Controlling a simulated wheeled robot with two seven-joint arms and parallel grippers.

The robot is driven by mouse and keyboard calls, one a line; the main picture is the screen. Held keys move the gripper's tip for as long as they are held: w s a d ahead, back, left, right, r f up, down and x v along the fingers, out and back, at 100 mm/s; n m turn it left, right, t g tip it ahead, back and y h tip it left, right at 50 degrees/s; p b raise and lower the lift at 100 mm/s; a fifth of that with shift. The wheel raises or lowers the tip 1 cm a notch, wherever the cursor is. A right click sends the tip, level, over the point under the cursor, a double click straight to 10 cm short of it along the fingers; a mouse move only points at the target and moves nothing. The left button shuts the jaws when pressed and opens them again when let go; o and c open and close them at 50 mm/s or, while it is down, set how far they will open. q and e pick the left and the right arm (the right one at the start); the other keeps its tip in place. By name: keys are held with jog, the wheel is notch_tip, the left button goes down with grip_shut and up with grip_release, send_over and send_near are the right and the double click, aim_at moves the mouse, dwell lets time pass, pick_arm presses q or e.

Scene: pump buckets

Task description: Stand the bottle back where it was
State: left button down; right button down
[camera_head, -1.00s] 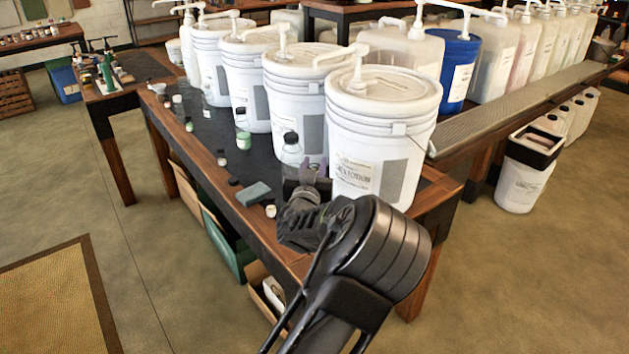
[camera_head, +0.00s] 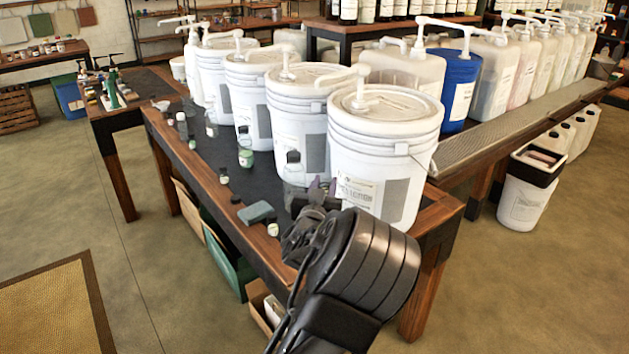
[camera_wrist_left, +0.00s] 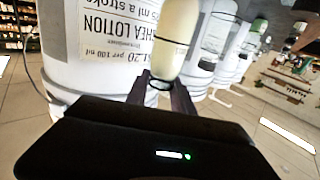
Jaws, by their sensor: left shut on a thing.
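My right gripper is not in view.
The nearest white pump bucket (camera_head: 383,150) is close on the right, with a row of buckets behind. The table's wooden front edge is close.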

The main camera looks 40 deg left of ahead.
pick_arm(q)
jog(key=s+d+f+m+h, duration=0.1)
jog(key=d+f, duration=0.4)
jog(key=d, duration=0.8)
jog(key=s+d+f+m+t+h, duration=0.1)
jog(key=d+f+m+h, duration=0.3)
jog(key=d, duration=0.9)
jog(key=s+f+h, duration=0.1)
jog(key=h, duration=0.1)
jog(key=shift+d+t+h, duration=0.3)
jog(key=shift+r, duration=0.15)
